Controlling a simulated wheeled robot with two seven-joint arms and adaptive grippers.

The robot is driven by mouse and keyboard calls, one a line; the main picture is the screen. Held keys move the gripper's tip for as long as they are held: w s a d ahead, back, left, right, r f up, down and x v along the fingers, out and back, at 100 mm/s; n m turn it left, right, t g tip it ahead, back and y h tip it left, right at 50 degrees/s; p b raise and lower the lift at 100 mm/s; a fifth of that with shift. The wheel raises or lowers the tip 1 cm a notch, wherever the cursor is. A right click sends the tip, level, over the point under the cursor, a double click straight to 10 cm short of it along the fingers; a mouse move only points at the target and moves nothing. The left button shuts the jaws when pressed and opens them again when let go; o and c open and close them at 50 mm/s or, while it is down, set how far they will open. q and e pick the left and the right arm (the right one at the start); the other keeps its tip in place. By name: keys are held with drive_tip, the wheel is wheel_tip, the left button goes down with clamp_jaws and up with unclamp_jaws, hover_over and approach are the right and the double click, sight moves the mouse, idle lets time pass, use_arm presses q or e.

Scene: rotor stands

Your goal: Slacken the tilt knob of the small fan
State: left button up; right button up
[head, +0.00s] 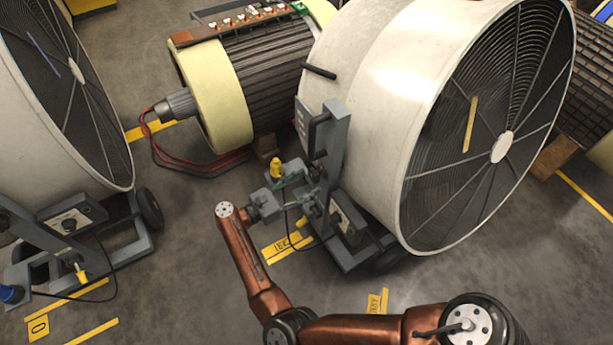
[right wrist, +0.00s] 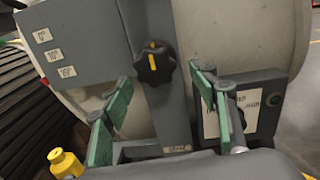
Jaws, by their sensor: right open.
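The fan (head: 385,90) is a pale drum with a dark grille, held in a grey stand at the middle right of the head view. In the right wrist view its black tilt knob (right wrist: 155,62), with a yellow pointer line, sits on a grey upright beside a grey plate (right wrist: 85,30) with several white angle labels. My right gripper (head: 305,193) is at the stand's near side. In the right wrist view its green-padded fingers (right wrist: 162,105) are spread and empty; the knob is ahead, between and just above the fingertips, apart from them. My left gripper is out of view.
A control box (right wrist: 250,110) with a label and a green button is right of the fingers. A ribbed motor (head: 270,90) with red and black cables stands behind left. Another drum fan (head: 40,140) stands at far left. Yellow floor markings and open floor lie in front.

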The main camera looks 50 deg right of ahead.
sight(316, 175)
drive_tip(key=shift+m+g, duration=0.6)
drive_tip(key=shift+m, duration=0.2)
drive_tip(key=r, duration=0.1)
drive_tip(key=s+d+r, duration=0.1)
drive_tip(key=d+r, duration=0.1)
drive_tip(key=shift+s+d+r, duration=0.1)
drive_tip(key=shift+s+d, duration=0.05)
drive_tip(key=shift+s, duration=0.2)
drive_tip(key=shift+w+d, duration=0.15)
drive_tip(key=shift+w+f, duration=0.8)
drive_tip(key=shift+f, duration=0.1)
drive_tip(key=shift+c, duration=1)
drive_tip(key=shift+s+r, duration=0.1)
drive_tip(key=shift+r, duration=0.05)
drive_tip(key=c, duration=0.3)
drive_tip(key=shift+c, duration=0.9)
drive_tip(key=shift+a+f, duration=0.2)
drive_tip(key=shift+f, duration=0.1)
drive_tip(key=c, duration=0.5)
